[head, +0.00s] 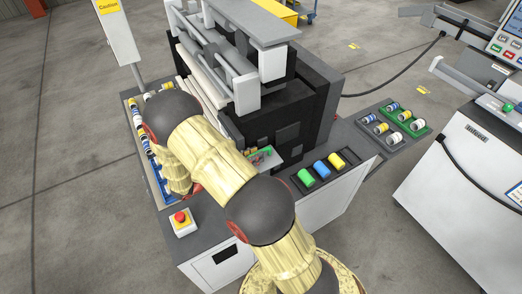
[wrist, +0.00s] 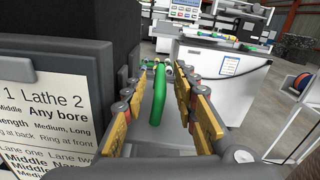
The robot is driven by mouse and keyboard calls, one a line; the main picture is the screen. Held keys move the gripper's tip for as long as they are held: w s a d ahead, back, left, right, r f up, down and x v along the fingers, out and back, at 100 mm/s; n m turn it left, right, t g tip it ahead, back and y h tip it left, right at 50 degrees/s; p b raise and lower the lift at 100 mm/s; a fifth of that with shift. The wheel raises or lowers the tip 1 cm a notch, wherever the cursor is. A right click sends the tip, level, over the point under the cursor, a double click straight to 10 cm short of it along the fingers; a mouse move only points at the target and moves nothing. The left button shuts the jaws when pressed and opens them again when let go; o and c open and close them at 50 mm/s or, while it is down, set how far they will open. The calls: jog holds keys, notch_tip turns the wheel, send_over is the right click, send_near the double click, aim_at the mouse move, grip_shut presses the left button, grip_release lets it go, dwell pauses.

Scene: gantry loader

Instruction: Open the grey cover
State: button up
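Behind and below the handle is a grey surface (wrist: 148,132), which appears to be the grey cover. In the head view a small grey panel (head: 270,161) shows at the front of the black machine, with green and orange bits on it. My arm hides most of the gripper there, and I cannot tell how far the cover is open.
The black machine body (wrist: 60,28) and a printed sign (wrist: 42,122) stand close on the left. Blue, green and yellow blocks (head: 321,168) sit right of the panel. A red stop button (head: 180,217) is at the front corner. A green tray (head: 417,131) holds several cylinders.

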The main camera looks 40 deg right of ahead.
aim_at(267, 149)
jog(key=shift+x, duration=1.6)
jog(key=shift+c, duration=0.6)
grip_shut()
